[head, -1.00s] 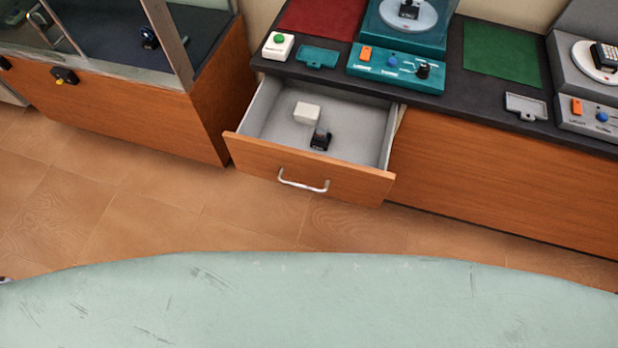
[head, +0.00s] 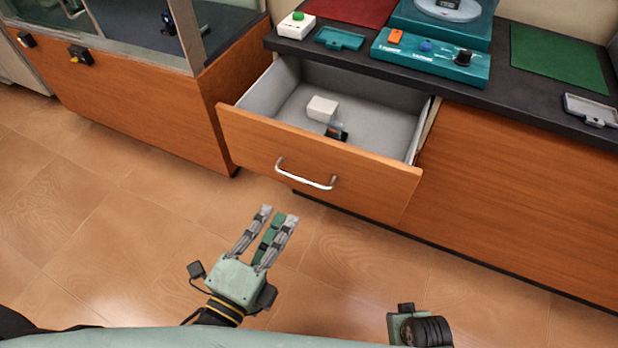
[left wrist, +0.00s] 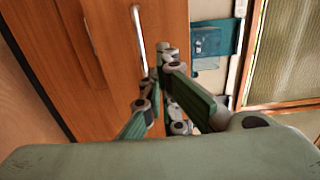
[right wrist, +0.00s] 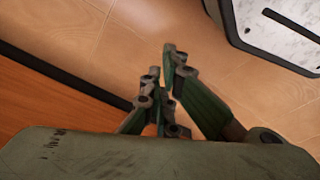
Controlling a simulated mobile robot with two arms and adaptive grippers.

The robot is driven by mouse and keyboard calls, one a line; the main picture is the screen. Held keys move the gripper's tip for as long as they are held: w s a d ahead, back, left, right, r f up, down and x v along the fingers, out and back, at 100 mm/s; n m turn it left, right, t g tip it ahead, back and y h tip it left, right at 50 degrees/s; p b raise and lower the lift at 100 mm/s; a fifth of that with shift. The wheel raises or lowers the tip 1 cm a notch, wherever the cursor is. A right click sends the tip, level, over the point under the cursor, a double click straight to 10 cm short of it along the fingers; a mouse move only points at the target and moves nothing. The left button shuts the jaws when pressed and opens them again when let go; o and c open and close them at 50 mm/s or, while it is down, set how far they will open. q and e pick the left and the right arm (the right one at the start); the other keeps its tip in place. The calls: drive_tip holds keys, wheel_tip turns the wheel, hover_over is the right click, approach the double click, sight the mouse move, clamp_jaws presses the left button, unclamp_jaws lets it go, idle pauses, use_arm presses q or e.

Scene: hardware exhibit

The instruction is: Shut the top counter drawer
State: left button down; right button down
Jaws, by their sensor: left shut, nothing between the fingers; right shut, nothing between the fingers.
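The top counter drawer stands pulled out, with its wooden front (head: 345,178) and silver bar handle (head: 305,177) facing me in the head view. Inside it lie a white box (head: 322,108) and a small dark object (head: 337,130). My left gripper (head: 280,212) is shut and empty, in front of and below the drawer front, apart from it. In the left wrist view the handle (left wrist: 139,40) shows just beyond the fingers. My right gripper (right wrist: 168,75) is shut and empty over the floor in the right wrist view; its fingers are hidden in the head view.
The dark counter top (head: 355,62) above the drawer carries a teal device (head: 430,55), a white box with a green button (head: 297,25), and red and green mats. A glass-topped wooden cabinet (head: 140,110) stands left of the drawer. The floor in front is clear.

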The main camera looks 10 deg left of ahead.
sight(312, 159)
use_arm(q)
drive_tip(key=x, duration=1.2)
drive_tip(key=shift+w+d, duration=0.1)
drive_tip(key=shift+w, duration=0.25)
drive_tip(key=shift+w+d, duration=0.15)
drive_tip(key=shift+w, duration=0.35)
use_arm(e)
drive_tip(key=shift+w+r, duration=0.35)
drive_tip(key=shift+r, duration=0.4)
use_arm(q)
drive_tip(key=shift+w, duration=0.1)
use_arm(e)
drive_tip(key=shift+s+f, duration=0.1)
drive_tip(key=shift+s, duration=0.05)
